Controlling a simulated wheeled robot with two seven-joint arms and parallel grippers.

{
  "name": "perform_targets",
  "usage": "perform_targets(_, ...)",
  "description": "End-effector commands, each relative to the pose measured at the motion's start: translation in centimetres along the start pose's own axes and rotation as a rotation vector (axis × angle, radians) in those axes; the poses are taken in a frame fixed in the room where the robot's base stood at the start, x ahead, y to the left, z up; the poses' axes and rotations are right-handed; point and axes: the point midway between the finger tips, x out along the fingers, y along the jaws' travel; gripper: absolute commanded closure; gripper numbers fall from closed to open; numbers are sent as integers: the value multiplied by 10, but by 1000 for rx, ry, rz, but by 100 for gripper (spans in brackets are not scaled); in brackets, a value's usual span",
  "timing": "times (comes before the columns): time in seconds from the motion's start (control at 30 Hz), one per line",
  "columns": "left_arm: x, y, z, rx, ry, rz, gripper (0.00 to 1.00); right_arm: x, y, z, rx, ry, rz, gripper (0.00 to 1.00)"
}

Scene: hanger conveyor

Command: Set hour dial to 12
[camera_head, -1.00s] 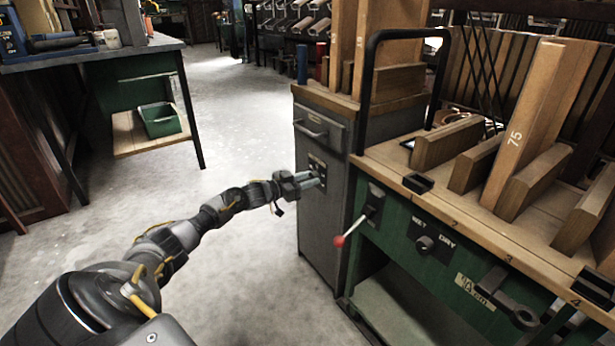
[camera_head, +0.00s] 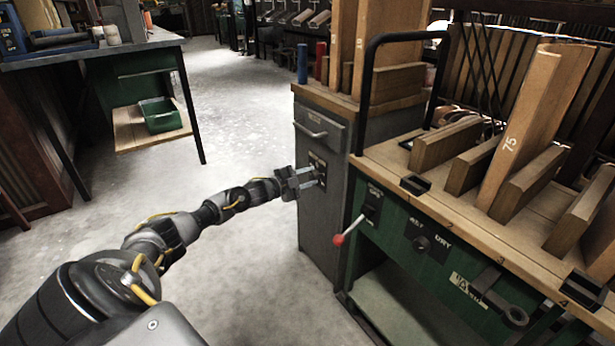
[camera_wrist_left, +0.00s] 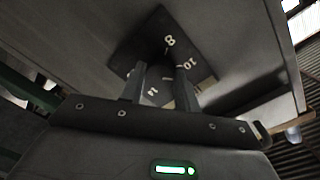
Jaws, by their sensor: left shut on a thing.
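The hour dial sits on a black plate (camera_wrist_left: 143,38) on the front of a grey cabinet (camera_head: 316,222). White numbers, among them 8 and 10, show around the dial in the left wrist view; its pointer cannot be made out. My left gripper (camera_head: 320,176) reaches the plate from the left, with its fingers pointing at the cabinet front. In the left wrist view the two fingers (camera_wrist_left: 160,74) are shut on the dial knob (camera_wrist_left: 167,52), which is mostly hidden between them. My right gripper is not in view.
A green workbench with a wooden top (camera_head: 455,200) stands right of the cabinet; a red-tipped lever (camera_head: 339,239) juts from it. A drawer handle (camera_head: 311,131) is above the dial plate. A table with a green bin (camera_head: 161,117) stands at left. Open floor lies between.

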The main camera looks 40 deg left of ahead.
Motion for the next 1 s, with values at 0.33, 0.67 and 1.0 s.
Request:
perform_targets(0.33,0,1,0,327,-19,-3,91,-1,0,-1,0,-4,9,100)
perform_targets(0.67,-1,1,0,592,-33,-7,91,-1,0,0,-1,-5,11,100)
perform_targets(1.0,0,2,0,744,-40,-9,91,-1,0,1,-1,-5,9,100)
